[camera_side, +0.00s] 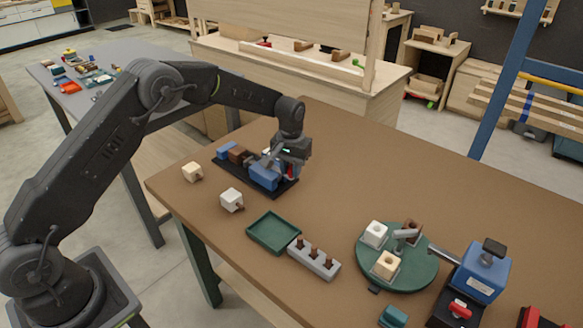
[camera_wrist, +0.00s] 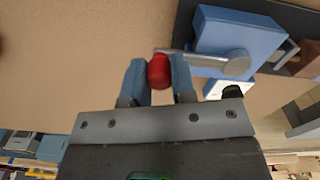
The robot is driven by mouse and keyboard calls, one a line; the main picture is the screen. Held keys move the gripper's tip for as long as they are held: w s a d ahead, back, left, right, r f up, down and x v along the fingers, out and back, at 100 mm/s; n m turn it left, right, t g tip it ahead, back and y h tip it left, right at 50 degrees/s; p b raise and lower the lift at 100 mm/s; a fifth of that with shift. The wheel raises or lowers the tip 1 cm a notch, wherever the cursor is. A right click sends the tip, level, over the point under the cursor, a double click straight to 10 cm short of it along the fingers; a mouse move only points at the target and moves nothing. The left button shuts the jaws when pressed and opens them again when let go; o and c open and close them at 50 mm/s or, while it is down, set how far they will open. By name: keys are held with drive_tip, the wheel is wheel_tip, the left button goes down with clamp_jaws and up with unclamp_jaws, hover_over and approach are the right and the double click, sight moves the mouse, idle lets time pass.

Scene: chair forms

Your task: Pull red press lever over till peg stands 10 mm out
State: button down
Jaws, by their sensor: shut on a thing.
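The press (camera_side: 265,177) is a blue block on a dark base plate, on the brown table's left half. In the wrist view, the blue press body (camera_wrist: 235,32) is at the upper right. Its steel lever arm (camera_wrist: 205,58) runs left from a round hub to a red knob (camera_wrist: 158,70). My gripper (camera_wrist: 157,76) is shut on this red knob, one blue finger on each side. In the side view, my gripper (camera_side: 284,170) is at the press and covers most of the lever. I cannot make out the peg or how far it stands out.
A brown block (camera_side: 238,154) sits on the same base plate. Two pale cubes (camera_side: 192,172) (camera_side: 231,199) and a green tray (camera_side: 273,232) lie in front. A grey peg rack (camera_side: 314,259) and a green turntable (camera_side: 400,278) stand to the right. The table behind the press is clear.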

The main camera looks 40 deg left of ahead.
drive_tip(key=s+m, duration=0.3)
drive_tip(key=m, duration=0.1)
drive_tip(key=shift+a, duration=0.3)
drive_tip(key=s+m, duration=0.1)
drive_tip(key=s+a+m, duration=0.1)
drive_tip(key=m, duration=0.1)
drive_tip(key=shift+s+a+m, duration=0.15)
drive_tip(key=shift+s+m, duration=0.1)
drive_tip(key=shift+m, duration=0.05)
drive_tip(key=a+m, duration=0.1)
drive_tip(key=s+a+m, duration=0.1)
drive_tip(key=m, duration=0.1)
drive_tip(key=shift+s, duration=0.3)
drive_tip(key=shift+s+a+m, duration=0.25)
drive_tip(key=shift+a+m, duration=0.2)
drive_tip(key=shift+m, duration=0.25)
drive_tip(key=shift+s+a+m, duration=0.25)
drive_tip(key=shift+a+m, duration=0.15)
drive_tip(key=shift+m, duration=0.3)
drive_tip(key=shift+a, duration=0.15)
drive_tip(key=c, duration=1.3)
unclamp_jaws()
drive_tip(key=o, duration=0.4)
drive_tip(key=shift+c, duration=0.2)
wheel_tip(320, 180, up, 14)
